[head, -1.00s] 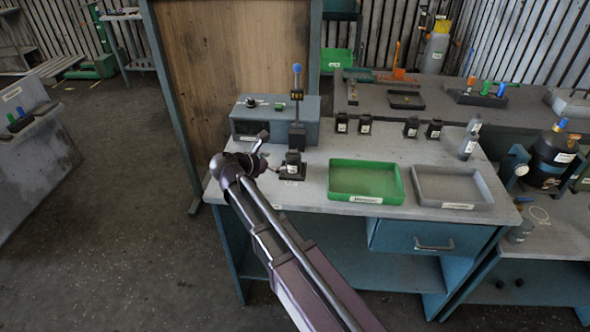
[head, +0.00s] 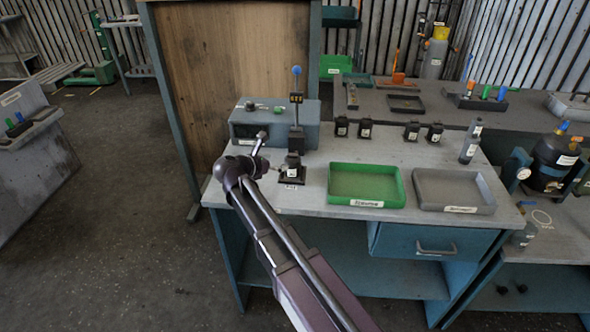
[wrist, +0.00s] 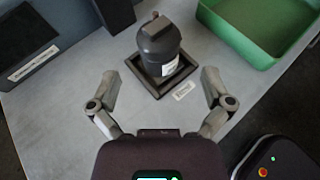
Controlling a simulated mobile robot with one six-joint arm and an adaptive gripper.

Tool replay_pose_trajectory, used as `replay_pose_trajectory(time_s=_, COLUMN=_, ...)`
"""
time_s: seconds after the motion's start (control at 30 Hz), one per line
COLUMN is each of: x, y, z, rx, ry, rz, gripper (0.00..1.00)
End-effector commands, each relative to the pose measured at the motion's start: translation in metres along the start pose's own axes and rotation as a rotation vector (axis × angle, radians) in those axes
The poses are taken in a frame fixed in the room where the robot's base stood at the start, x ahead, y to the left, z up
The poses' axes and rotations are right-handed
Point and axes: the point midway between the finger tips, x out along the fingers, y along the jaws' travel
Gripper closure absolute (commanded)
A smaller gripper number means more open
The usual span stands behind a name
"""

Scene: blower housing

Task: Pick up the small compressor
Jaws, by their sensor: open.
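A dark grey cylindrical unit with a small block on top and a white label, which looks like the small compressor (wrist: 160,50), stands upright in a square black holder (wrist: 178,83) in the wrist view. In the head view the unit (head: 292,163) stands near the front left of the workbench. My gripper (wrist: 160,84) is open and empty, its two fingers spread on either side of the near side of the holder. The unit lies ahead of the fingertips, with no visible contact. In the head view my arm's end is just left of the unit.
A green tray (head: 400,191) and a grey tray (head: 485,203) stand to the right on the bench. A blue-grey box (head: 243,127) and a post with a blue knob (head: 297,85) stand close behind the unit. Several small black blocks line the back.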

Motion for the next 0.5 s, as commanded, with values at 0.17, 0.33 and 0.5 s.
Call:
replay_pose_trajectory(time_s=0.17, x=0.029, y=0.001, z=-0.003, rx=0.0, ry=0.0, rz=-0.001, gripper=0.0)
replay_pose_trajectory(time_s=0.33, x=0.043, y=0.001, z=-0.002, rx=0.001, ry=0.0, rz=-0.001, gripper=0.0)
replay_pose_trajectory(time_s=0.5, x=0.046, y=0.0, z=-0.001, rx=0.0, ry=0.0, rz=0.001, gripper=0.0)
